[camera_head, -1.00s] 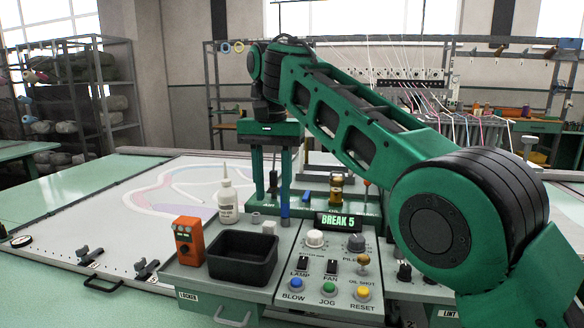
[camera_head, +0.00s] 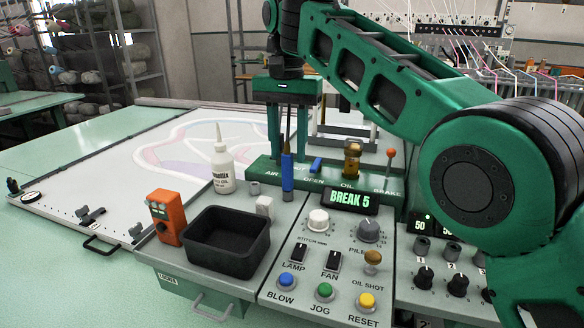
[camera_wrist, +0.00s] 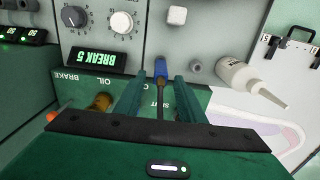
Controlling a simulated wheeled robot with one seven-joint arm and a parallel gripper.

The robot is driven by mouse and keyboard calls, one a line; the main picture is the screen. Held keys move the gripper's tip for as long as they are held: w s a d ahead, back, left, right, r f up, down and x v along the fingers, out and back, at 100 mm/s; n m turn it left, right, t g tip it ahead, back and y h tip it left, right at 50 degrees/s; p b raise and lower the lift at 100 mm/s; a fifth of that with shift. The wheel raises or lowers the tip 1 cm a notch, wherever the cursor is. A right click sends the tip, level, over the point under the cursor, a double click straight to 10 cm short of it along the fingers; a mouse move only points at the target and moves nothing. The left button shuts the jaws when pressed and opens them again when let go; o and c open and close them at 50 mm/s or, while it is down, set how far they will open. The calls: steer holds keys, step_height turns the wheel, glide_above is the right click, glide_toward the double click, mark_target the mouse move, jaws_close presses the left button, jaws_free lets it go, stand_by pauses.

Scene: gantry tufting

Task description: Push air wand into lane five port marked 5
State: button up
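The air wand (camera_head: 287,172) is a blue upright handle with a thin dark nozzle on top, standing in the green strip by the AIR label. It also shows in the wrist view (camera_wrist: 160,68), with its dark stem between my fingers. My gripper (camera_head: 288,150) points down over the wand, one finger on each side. In the wrist view my gripper (camera_wrist: 158,88) is open, with a gap on both sides of the stem. Lane ports marked with low numbers (camera_head: 452,250) sit at the right of the console. A port marked 5 does not show; my arm covers that side.
The display (camera_head: 349,198) reads BREAK 5. A white oil bottle (camera_head: 222,170), black bin (camera_head: 227,240) and orange device (camera_head: 166,217) stand left of the wand. An amber oil cup (camera_head: 352,158) and red-tipped brake lever (camera_head: 390,157) stand to its right.

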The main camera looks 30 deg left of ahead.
mark_target(288, 175)
steer(key=shift+s+f, duration=0.1)
steer(key=shift+f, duration=3.4)
jaws_close()
steer(key=shift+r, duration=2)
